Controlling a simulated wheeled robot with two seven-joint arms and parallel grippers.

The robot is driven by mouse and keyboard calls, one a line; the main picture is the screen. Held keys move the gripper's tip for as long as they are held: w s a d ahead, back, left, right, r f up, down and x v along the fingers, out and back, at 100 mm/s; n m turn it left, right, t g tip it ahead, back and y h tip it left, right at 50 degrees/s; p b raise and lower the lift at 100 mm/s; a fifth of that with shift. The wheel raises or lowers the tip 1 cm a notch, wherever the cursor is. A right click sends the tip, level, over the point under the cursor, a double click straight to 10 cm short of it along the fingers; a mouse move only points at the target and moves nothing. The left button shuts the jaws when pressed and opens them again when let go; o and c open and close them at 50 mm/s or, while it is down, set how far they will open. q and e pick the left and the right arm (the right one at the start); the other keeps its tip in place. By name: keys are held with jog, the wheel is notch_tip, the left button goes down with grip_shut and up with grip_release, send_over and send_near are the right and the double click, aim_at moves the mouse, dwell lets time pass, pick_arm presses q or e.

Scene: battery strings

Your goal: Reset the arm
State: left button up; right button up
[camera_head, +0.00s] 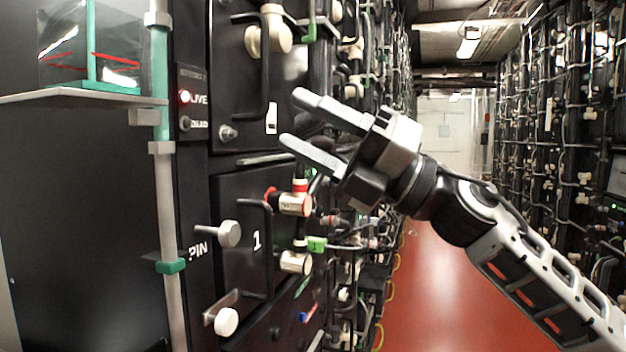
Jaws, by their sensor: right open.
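My right gripper (288,118) is raised in the middle of the head view, in front of the black battery rack. Its two grey fingers are spread apart and point left, with nothing between them. My right arm comes in from the lower right. My left gripper is not in the view.
White knobs (229,233) and a red-ringed connector (294,203) stick out below the gripper. A clear box (62,52) stands on a shelf at upper left. The red aisle floor (440,290) is clear.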

jog(key=w+d+f+m+t+h+p, duration=0.15)
jog(key=f+m+t+h, duration=0.3)
jog(key=f+m, duration=0.5)
jog(key=w+d+f+m+t+h, duration=0.1)
jog(key=d+f+m+t+h, duration=0.25)
jog(key=f+m+t, duration=0.45)
jog(key=w+d+f+m+t+h+p, duration=0.15)
jog(key=f+m+t+h, duration=0.25)
jog(key=f+m, duration=0.75)
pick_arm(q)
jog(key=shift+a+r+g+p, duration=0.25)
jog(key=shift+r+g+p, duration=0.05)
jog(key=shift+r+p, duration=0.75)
pick_arm(e)
jog(key=s+d+f+m+g+h, duration=0.3)
jog(key=s+f+m+g+h, duration=0.1)
jog(key=s+f, duration=0.6)
jog(key=s+d+f+m+g+h, duration=0.3)
jog(key=s+f+m, duration=0.4)
jog(key=s+f, duration=0.3)
notch_tip(320, 180, down, 4)
jog(key=shift+s+d+f+m+g+h, duration=0.3)
jog(key=shift+s+d+g+h, duration=0.1)
jog(key=shift+d+g, duration=0.45)
